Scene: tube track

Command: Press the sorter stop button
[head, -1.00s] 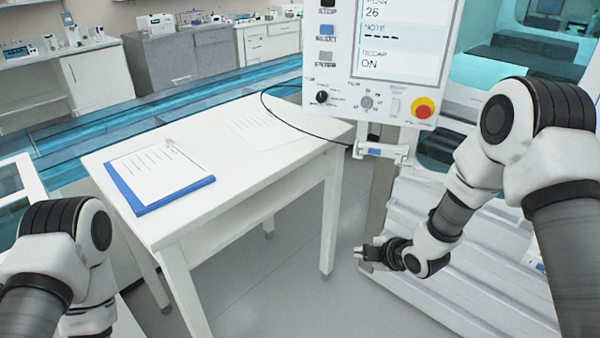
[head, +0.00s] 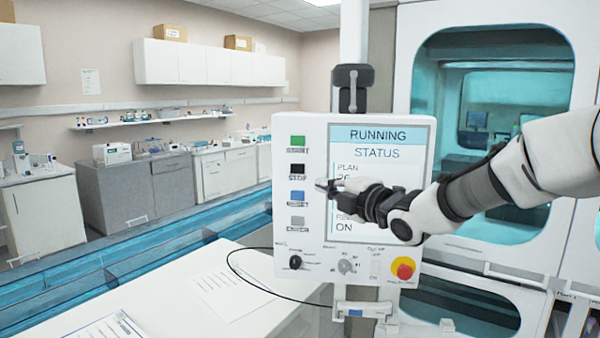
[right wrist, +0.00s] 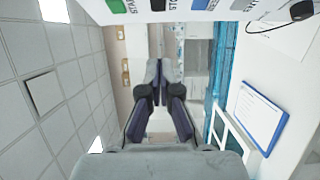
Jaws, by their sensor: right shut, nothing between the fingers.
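The control panel (head: 284,230) stands upright, with a screen that reads RUNNING. The stop button (head: 297,169) is a black square with STOP under it, in the left column between a green button (head: 298,142) and a blue button (head: 297,196). It shows at the top edge of the right wrist view (right wrist: 172,4), partly cut off. My right gripper (head: 325,184) is shut and empty, in front of the panel, just right of and slightly below the stop button. Its fingers point left across the panel face; I cannot tell the gap to it. My left gripper is out of view.
A grey button (head: 297,221), black knob (head: 295,262) and red-and-yellow emergency button (head: 403,268) are also on the panel. A cable hangs over the white table (head: 150,292) below. A blue clipboard (right wrist: 258,115) lies on the table.

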